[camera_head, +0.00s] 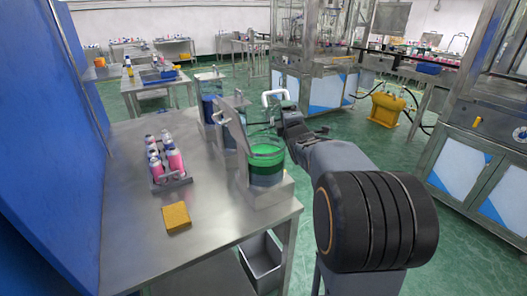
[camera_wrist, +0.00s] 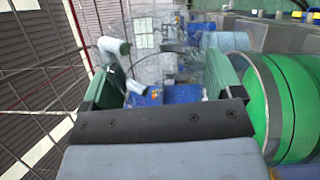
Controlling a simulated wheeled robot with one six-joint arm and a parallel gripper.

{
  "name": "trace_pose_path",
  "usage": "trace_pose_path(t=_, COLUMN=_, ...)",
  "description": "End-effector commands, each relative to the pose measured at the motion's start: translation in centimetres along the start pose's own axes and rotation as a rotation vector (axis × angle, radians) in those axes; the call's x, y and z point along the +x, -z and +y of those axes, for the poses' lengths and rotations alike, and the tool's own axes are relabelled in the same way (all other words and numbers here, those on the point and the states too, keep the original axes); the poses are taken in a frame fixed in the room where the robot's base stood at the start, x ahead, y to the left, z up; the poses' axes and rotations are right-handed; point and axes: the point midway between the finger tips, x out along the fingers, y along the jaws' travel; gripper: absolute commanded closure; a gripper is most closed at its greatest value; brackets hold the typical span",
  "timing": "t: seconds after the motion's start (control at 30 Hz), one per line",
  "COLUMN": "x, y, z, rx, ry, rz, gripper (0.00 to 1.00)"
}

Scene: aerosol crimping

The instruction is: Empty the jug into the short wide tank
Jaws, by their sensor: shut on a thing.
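The short wide tank (camera_head: 266,160) is clear and stands in a grey base at the table's front right corner. It holds green liquid, and its green side fills the right of the wrist view (camera_wrist: 290,100). My gripper (camera_head: 286,116) is beside and above the tank's right rim, shut on the jug. The jug's white handle (camera_head: 276,96) shows above the tank, and a white handle shape appears between the green fingers in the wrist view (camera_wrist: 113,46). The jug's clear body is hard to make out against the tank, so I cannot tell its tilt or contents.
A rack of pink and white bottles (camera_head: 168,163) and a yellow sponge (camera_head: 176,216) lie left. A grey bin (camera_head: 261,262) sits below the table. Steel machines stand right.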

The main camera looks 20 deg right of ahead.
Motion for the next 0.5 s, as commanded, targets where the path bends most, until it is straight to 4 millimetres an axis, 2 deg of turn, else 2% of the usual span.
trace_pose_path(t=0.2, x=-0.15, y=-0.72, z=-0.51, rx=0.128, ry=0.000, rz=-0.004, gripper=0.54)
trace_pose_path(t=0.5, x=-0.15, y=-0.78, z=-0.48, rx=0.147, ry=0.000, rz=-0.004, gripper=0.54)
